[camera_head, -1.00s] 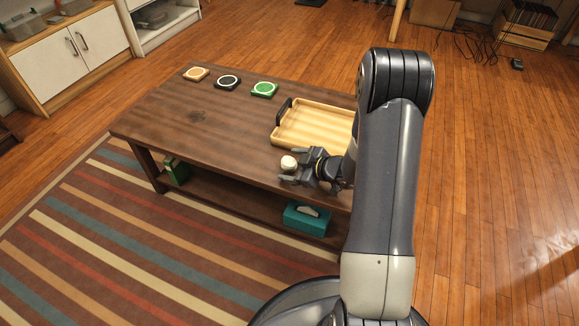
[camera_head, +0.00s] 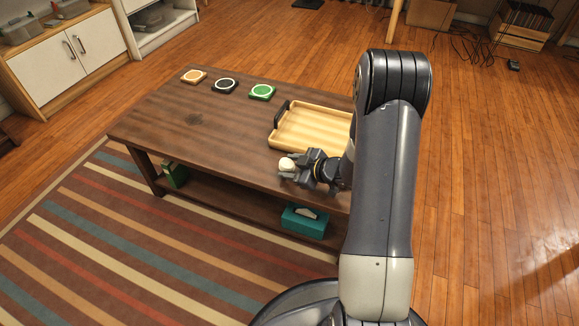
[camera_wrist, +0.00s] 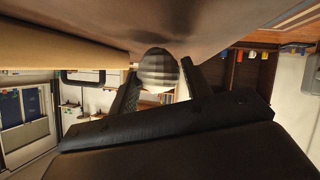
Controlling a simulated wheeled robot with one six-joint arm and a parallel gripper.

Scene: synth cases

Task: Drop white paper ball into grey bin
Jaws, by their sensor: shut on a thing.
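The white paper ball (camera_head: 287,164) is between the fingertips of my gripper (camera_head: 291,168), near the front edge of the coffee table in the head view. My gripper is shut on it. In the wrist view the ball (camera_wrist: 158,70) shows pale and faceted between the two dark fingers of my gripper (camera_wrist: 158,82). I cannot tell the exact height of the ball relative to the table top. No grey bin shows in either view.
A wooden tray (camera_head: 301,137) with a dark handle lies on the table (camera_head: 215,137) beside my gripper. A teal box (camera_head: 304,222) sits on the lower shelf. Striped rug lies in front.

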